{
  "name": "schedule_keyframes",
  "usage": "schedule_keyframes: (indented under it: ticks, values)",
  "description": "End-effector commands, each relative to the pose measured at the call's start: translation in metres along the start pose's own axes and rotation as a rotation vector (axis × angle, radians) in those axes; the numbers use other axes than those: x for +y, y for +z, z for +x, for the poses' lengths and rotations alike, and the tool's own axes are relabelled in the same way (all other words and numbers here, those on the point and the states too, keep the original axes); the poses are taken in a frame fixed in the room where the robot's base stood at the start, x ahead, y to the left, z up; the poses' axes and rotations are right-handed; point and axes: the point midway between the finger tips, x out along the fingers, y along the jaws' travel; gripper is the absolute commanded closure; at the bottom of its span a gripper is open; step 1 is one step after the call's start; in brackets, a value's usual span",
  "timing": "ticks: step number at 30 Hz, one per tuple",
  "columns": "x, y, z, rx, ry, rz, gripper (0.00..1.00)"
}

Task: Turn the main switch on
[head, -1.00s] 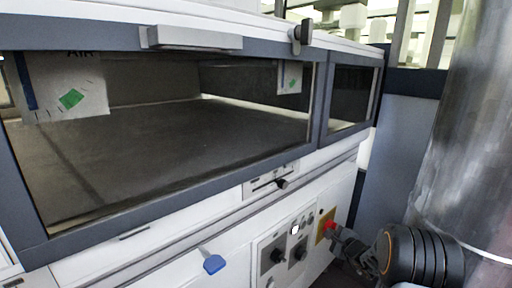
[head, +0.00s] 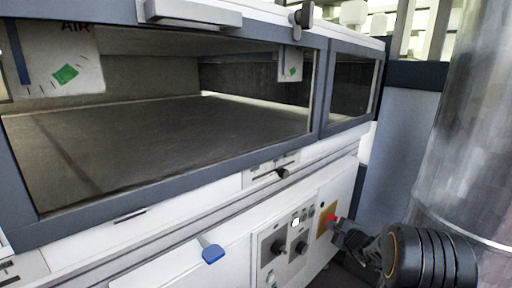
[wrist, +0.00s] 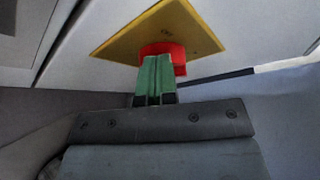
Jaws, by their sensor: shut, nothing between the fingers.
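The main switch is a red knob (wrist: 165,52) on a yellow plate (wrist: 140,30), fixed to the white front panel of the machine. In the head view the red knob (head: 331,218) and the yellow plate (head: 325,226) show at the lower right of the panel. My gripper (wrist: 155,62) is shut, its green fingers together with nothing between them. The fingertips overlap the front of the red knob in the wrist view; I cannot tell whether they touch it. In the head view my gripper (head: 338,223) is at the knob's right side. The fingers hide part of the knob.
Left of the switch is a grey control panel with black knobs (head: 279,246) and a lit white button (head: 295,222). A slider with a black knob (head: 283,173) is above. The windowed chamber frame (head: 180,189) fills the upper left.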

Motion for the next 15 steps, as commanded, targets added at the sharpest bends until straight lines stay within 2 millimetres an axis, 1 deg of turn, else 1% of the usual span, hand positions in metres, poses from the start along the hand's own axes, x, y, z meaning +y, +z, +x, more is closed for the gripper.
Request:
schedule_keyframes:
  ticks: [15]
  values:
    - [-0.0030,-0.0008,0.0004,-0.001,-0.002,-0.002,1.00]
